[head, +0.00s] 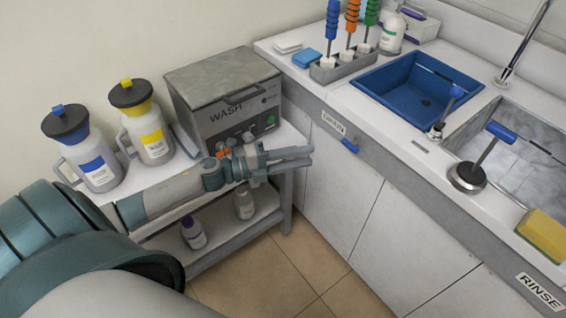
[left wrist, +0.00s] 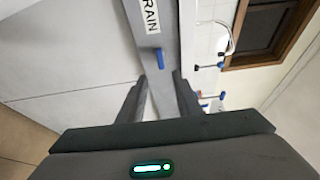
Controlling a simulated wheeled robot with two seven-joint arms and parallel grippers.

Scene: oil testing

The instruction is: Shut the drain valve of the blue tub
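The blue tub (head: 402,92) is set into the white counter, at the upper right of the head view. Below its front left corner, a DRAIN label (head: 333,122) is on the grey front strip. A small blue valve handle (head: 352,143) is right of the label. The left wrist view shows this handle (left wrist: 158,54) beyond the fingertips, near the gap between them, by the label (left wrist: 150,14). My left gripper (head: 309,154) is open and empty, left of the handle and apart from it, in front of the cabinet. My right gripper is not in view.
A WASH machine (head: 215,95) and two jugs (head: 92,155) (head: 147,125) stand on a cart beside my left arm. Two blue-handled levers (head: 456,93) (head: 502,131) stand by the steel sink (head: 515,165). The floor before the cabinets (head: 290,270) is clear.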

